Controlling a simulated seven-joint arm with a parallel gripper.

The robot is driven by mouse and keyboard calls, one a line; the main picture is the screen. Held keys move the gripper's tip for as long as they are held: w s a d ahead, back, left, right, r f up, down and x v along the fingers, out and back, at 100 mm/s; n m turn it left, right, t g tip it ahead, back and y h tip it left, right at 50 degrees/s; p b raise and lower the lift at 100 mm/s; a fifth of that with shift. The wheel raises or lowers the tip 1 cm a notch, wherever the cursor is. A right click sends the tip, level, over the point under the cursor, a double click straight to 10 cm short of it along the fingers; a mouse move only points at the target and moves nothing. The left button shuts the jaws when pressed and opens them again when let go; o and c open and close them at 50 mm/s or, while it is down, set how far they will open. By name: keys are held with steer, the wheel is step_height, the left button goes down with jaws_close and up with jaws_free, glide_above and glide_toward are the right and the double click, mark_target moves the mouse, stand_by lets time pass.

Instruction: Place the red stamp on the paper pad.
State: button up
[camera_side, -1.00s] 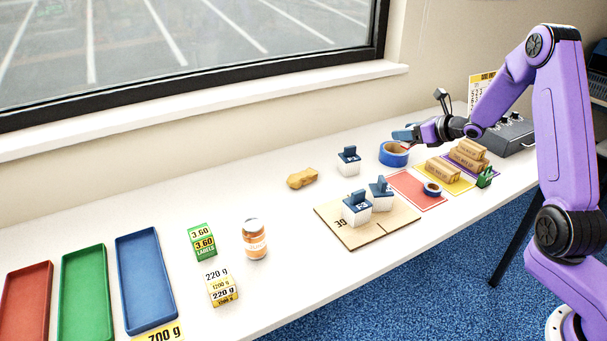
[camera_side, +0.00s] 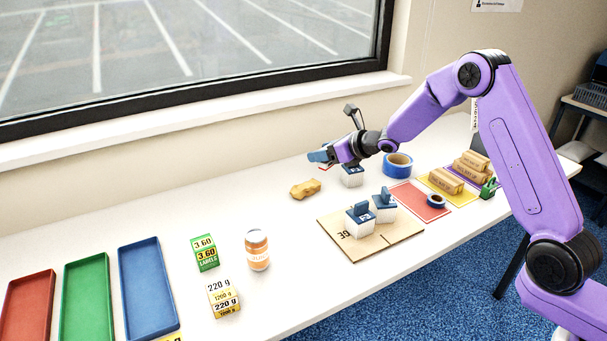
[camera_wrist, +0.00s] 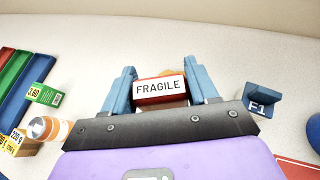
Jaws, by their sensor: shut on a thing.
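The red stamp (camera_wrist: 160,88) has a white face reading FRAGILE and sits between my fingers in the wrist view. My gripper (camera_side: 318,157) is shut on it, held above the table near the back. A tan, crumpled-looking lump (camera_side: 306,188), which seems to be the paper pad, lies on the table below and slightly left of my gripper in the side view. In the wrist view a sliver of tan shows behind the stamp, mostly hidden by it. The stamp is mostly hidden by my fingers in the side view.
A blue-topped white block (camera_side: 351,177) stands just right of the lump, close under my wrist. Two similar blocks stand on a cardboard sheet (camera_side: 345,255) in front. A blue tape roll (camera_side: 397,165) is farther right.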

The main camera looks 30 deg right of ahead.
steer(key=w+f, duration=0.2)
steer(key=w, duration=0.1)
steer(key=w+f, duration=0.3)
steer(key=w+a+f, duration=0.1)
steer(key=w+f, duration=0.2)
steer(key=shift+w, duration=0.25)
steer(key=shift+a+f, duration=0.1)
steer(key=shift+f, duration=1.45)
steer(key=shift+f, duration=0.15)
steer(key=o, duration=1.1)
steer(key=shift+r, duration=0.2)
steer(key=shift+v, duration=6)
